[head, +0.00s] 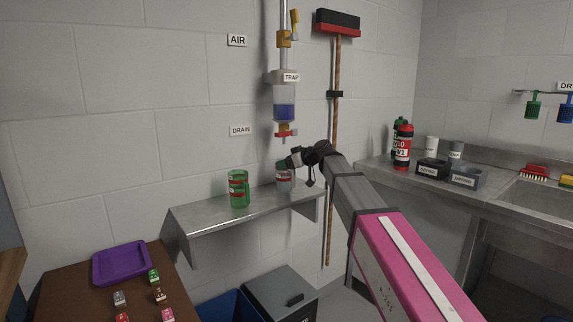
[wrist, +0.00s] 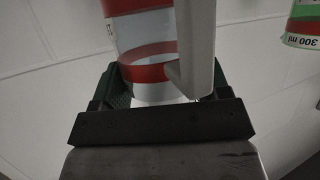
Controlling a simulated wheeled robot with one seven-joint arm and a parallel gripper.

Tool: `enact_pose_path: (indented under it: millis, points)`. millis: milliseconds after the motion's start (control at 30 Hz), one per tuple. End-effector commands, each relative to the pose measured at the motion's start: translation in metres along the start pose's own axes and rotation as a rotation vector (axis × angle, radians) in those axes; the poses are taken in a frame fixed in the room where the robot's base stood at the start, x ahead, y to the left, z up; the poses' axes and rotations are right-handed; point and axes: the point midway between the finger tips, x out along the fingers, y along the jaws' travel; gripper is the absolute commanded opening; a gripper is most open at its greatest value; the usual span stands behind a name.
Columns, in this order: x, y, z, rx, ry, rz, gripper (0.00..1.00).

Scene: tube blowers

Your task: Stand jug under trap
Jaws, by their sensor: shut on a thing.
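The trap (head: 285,103) hangs on the wall with blue liquid in its clear bowl and a red-handled drain valve (head: 286,132) at its bottom. A clear jug with red bands (head: 283,178) is below the valve, at the shelf (head: 213,218); I cannot tell whether its base touches the shelf. My gripper (head: 298,160) is shut on this jug and hides part of it. In the wrist view, the jug (wrist: 147,35) stands between my dark fingers (wrist: 165,92), its pale handle towards the camera.
A green jug (head: 238,188) stands on the shelf to the left, marked 300 ml in the wrist view (wrist: 303,28). A broom (head: 335,100) hangs right of the trap. A counter with a red-and-black bottle (head: 403,148) is at the right. A purple tray (head: 120,263) lies at lower left.

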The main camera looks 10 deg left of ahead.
Motion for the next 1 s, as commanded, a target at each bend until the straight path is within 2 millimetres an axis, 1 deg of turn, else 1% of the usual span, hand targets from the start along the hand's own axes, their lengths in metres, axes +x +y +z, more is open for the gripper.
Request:
enact_pose_path:
  millis: [67,100,133,167,500,567,667,1000]
  points:
    - [0.001,0.0,0.002,0.0,0.0,0.0,0.33]
    - [0.001,0.0,0.002,0.0,0.0,0.0,0.79]
    - [0.001,0.0,0.002,0.0,0.0,0.0,0.89]
    - [0.001,0.0,0.002,0.0,0.0,0.0,0.95]
    - [0.0,0.0,-0.001,0.0,0.0,0.0,0.95]
    - [-0.006,0.0,0.0,0.0,0.0,0.0,0.95]
    - [-0.019,-0.001,0.0,0.0,0.001,0.001,0.95]
    - [-0.086,-0.001,0.0,0.0,0.001,0.002,0.95]
